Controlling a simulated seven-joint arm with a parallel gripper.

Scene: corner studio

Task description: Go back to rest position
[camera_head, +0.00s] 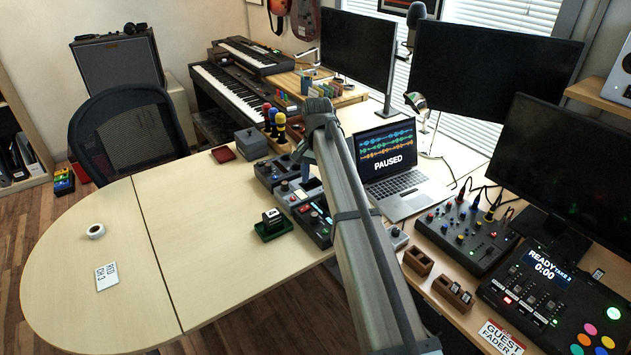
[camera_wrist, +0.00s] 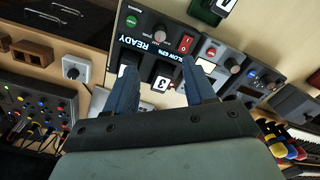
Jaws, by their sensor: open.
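My gripper shows from behind my arm in the head view (camera_head: 306,165), pointing down over the row of dark devices on the desk. In the wrist view my gripper (camera_wrist: 160,72) has its two blue-grey fingers spread apart. A dark device (camera_wrist: 140,38) with a "READY" display and a red switch lies below the fingers. A block marked "3" (camera_wrist: 161,84) shows between the fingers, seated at the device; I cannot tell any contact with the fingers. The same device, partly hidden by my arm, shows in the head view (camera_head: 318,227).
A green tray (camera_head: 261,236) holds a dark block left of the devices. A laptop (camera_head: 404,195) showing "PAUSED", a mixer (camera_head: 462,238) and wooden holders (camera_head: 418,262) stand right of my arm. Monitors (camera_head: 357,50) line the back. The left desk (camera_head: 190,235) is mostly clear.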

